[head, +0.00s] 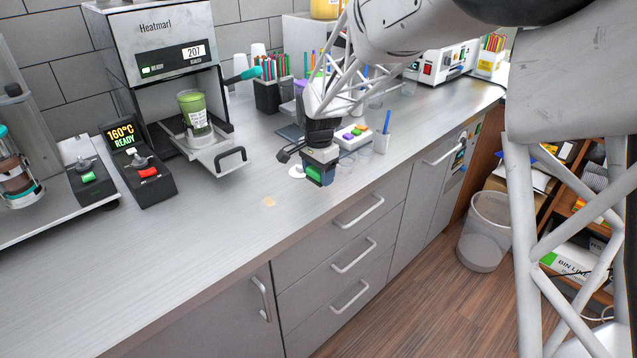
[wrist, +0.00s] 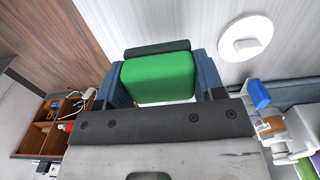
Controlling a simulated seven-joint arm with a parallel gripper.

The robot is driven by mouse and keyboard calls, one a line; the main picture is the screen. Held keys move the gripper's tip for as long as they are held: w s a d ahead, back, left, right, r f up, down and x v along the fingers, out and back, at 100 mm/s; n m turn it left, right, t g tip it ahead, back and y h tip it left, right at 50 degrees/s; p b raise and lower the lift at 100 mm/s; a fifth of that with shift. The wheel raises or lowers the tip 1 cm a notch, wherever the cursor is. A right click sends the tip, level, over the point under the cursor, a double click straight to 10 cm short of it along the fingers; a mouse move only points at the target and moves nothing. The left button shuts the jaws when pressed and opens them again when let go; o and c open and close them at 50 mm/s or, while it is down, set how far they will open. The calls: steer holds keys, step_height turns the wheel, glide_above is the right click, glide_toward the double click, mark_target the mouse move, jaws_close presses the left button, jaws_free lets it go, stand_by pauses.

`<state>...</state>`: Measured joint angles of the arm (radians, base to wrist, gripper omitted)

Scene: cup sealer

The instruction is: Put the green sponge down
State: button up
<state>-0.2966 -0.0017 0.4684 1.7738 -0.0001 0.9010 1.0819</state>
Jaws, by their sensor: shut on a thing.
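The green sponge (wrist: 158,77) is between the two blue-grey fingers of my gripper (wrist: 160,88) in the wrist view, with a dark layer along its far edge. In the head view the sponge (head: 314,173) shows only as a small green patch at the end of my gripper (head: 319,168), which is shut on it. My gripper points down over the front part of the grey counter (head: 215,215). I cannot tell whether the sponge touches the counter; its underside is hidden.
A white disc (head: 297,171) lies just left of my gripper. The sealer with a green cup (head: 194,112) is left. The counter's front left is mostly clear.

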mark_target(318, 191)
steer(key=shift+f, duration=1.75)
steer(key=shift+f, duration=0.1)
steer(key=o, duration=1.2)
step_height(318, 191, up, 12)
steer(key=shift+r, duration=0.15)
steer(key=shift+s+d, duration=0.1)
